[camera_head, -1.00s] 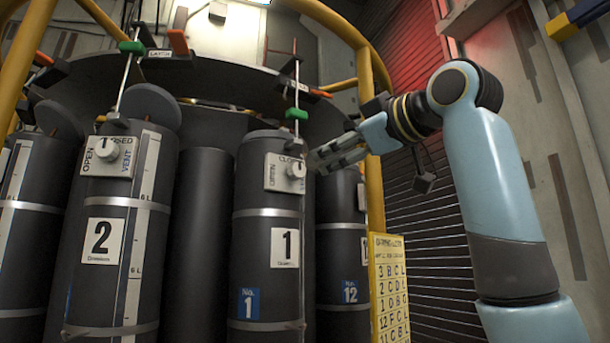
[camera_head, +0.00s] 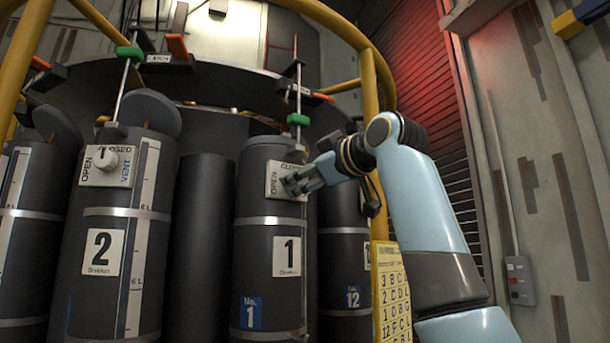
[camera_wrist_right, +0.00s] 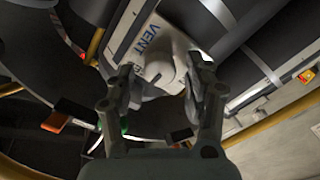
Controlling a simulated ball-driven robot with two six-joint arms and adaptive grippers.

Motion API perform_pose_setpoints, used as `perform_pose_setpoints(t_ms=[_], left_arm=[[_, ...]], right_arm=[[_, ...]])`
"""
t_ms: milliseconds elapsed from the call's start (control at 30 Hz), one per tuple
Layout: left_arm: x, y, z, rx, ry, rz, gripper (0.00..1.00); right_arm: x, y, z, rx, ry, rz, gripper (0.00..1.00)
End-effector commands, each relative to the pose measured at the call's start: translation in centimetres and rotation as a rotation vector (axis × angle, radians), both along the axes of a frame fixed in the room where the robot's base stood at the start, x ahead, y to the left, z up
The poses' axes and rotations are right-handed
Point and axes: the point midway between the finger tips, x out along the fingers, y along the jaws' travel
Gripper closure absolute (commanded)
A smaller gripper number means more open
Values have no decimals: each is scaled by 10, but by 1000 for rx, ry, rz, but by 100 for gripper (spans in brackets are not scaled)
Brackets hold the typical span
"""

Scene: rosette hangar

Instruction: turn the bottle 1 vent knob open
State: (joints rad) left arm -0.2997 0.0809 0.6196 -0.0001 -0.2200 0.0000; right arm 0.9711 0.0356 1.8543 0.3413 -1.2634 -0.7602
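Bottle 1 (camera_head: 262,225) is a dark cylinder with a "1" label in the middle of the head view. Its white vent plate (camera_head: 274,181) reads OPEN on the left side and part of CLOSED at the top. My right gripper (camera_head: 293,184) is at this plate and covers the knob in the head view. In the right wrist view the white vent knob (camera_wrist_right: 165,65) lies between the two spread fingers of the right gripper (camera_wrist_right: 164,78), beside the word VENT. The right finger looks very near the knob; contact is unclear. My left gripper is not in view.
Bottle 2 (camera_head: 103,220), with its own vent knob (camera_head: 105,160), stands to the left. Bottle 12 (camera_head: 343,265) is behind on the right. A yellow rail (camera_head: 370,100) and yellow chart (camera_head: 390,290) stand near my right arm. A green-tipped latch rod (camera_head: 298,119) rises above bottle 1.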

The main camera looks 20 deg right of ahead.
Motion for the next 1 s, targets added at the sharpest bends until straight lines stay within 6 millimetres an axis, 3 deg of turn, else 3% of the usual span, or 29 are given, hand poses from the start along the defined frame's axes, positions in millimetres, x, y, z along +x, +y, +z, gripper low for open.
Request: perform_pose_setpoints(t_ms=[33, 367, 667, 1000], left_arm=[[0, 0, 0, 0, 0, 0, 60], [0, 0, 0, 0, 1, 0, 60], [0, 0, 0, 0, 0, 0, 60], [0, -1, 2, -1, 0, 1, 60]], right_arm=[[0, 0, 0, 0, 0, 0, 55], [0, 0, 0, 1, 0, 0, 99], [0, 0, 0, -30, -8, 1, 100], [0, 0, -1, -232, -70, 1, 100]])
